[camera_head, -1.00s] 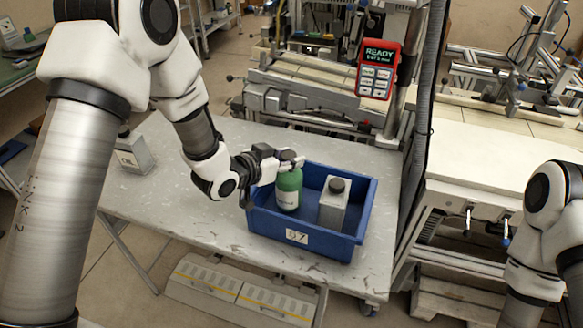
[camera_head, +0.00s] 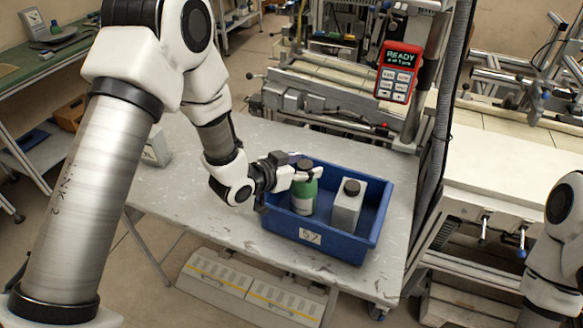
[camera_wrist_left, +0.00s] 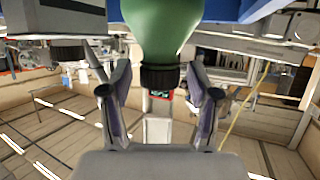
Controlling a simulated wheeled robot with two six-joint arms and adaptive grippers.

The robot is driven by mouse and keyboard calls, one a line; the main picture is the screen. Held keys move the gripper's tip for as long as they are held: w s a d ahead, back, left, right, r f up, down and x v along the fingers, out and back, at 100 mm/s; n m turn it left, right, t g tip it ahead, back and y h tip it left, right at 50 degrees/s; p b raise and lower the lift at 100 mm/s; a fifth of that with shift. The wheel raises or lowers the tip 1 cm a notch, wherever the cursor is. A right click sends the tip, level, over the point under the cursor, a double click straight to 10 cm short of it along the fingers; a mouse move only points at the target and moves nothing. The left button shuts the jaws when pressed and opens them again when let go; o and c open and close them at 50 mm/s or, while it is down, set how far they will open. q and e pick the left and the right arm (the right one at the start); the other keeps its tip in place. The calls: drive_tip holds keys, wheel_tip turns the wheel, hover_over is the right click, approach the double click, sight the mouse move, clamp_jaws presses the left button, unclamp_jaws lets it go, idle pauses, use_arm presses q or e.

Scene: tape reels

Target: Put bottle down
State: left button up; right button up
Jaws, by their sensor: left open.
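A green bottle (camera_head: 305,188) with a dark cap and white label stands upright in the left part of a blue bin (camera_head: 311,238) in the head view. My left gripper (camera_head: 308,173) is at the bottle's neck, coming from the left. In the left wrist view the bottle (camera_wrist_left: 160,28) hangs into the picture from the top with its dark cap between the spread fingers (camera_wrist_left: 160,95). The fingers are open, with gaps on both sides of the cap. My right gripper is out of view.
A grey square bottle (camera_head: 348,208) with a dark cap stands in the bin's right part. The bin rests on a grey table (camera_head: 220,225). Another grey container (camera_head: 157,150) is partly hidden behind my left arm. A red READY panel (camera_head: 397,72) hangs behind.

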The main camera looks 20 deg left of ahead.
use_arm(q)
drive_tip(key=b+v, duration=0.2)
drive_tip(key=v, duration=0.9)
drive_tip(key=shift+s+a, duration=0.15)
drive_tip(key=shift+s, duration=0.1)
